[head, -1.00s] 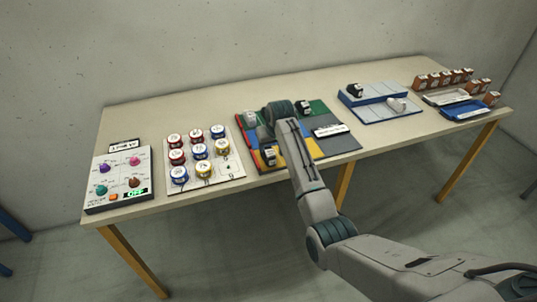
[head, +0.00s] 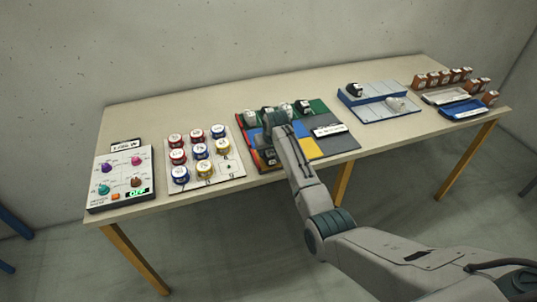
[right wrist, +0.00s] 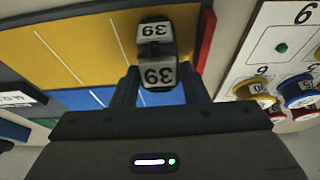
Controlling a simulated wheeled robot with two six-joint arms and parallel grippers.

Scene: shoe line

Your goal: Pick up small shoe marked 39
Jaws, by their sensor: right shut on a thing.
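The small shoe marked 39 (right wrist: 155,50) is dark with pale 39 labels and shows in the right wrist view over the yellow area of the mat. My right gripper (right wrist: 160,88) is shut on it, with one dark finger on each side. In the head view the shoe (head: 270,158) shows partly at the front left of the coloured mat (head: 340,145), under my right gripper (head: 268,148), whose fingertips are mostly hidden. I cannot tell whether the shoe still touches the mat. My left gripper is not in view.
Several other shoes (head: 304,106) stand along the mat's back. To the right are a blue-edged tray (head: 385,113) with two shoes and several brown boxes (head: 491,98).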

